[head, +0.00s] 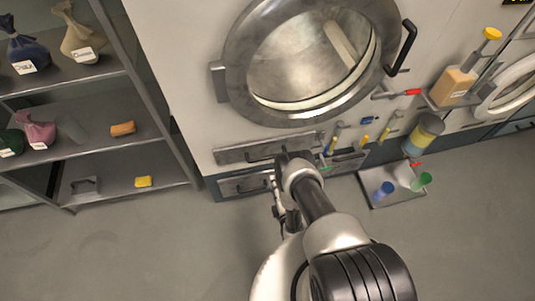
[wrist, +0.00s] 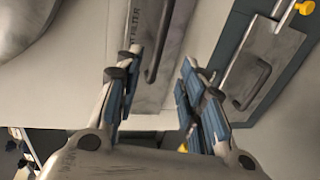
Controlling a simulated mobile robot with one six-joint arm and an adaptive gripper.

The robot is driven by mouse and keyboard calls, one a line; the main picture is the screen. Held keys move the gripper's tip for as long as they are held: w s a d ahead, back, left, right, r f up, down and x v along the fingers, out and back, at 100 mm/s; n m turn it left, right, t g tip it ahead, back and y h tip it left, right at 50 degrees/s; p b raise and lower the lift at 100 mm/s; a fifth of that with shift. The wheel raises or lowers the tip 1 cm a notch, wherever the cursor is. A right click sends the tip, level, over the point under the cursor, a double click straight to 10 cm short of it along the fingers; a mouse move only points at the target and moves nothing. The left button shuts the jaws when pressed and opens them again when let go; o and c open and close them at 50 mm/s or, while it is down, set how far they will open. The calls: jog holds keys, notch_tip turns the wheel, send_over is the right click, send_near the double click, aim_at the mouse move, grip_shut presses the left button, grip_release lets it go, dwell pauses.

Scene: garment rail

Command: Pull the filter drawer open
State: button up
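The filter drawer is the long grey panel (head: 235,156) under the round door in the head view. In the wrist view its panel (wrist: 174,55), lettered "FILTER", runs along the top middle. Its dark bar handle (wrist: 158,45) shows between my fingers in the picture. My gripper (wrist: 160,85) is open, with nothing held between its blue-padded fingers. Whether the fingers reach around the handle or stop short of it, I cannot tell. In the head view my gripper (head: 283,160) is in front of the panel and covers part of it.
A second panel with its own handle (wrist: 250,85) lies beside it; the head view shows it lower down (head: 240,186). The round door (head: 315,55) is above. A shelf unit (head: 160,100) stands left, and a tray (head: 400,199) with cups lies right on the floor.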

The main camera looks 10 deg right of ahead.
aim_at(268, 157)
jog(key=b+x, duration=0.5)
jog(key=x, duration=1)
jog(key=shift+w, duration=0.15)
grip_shut()
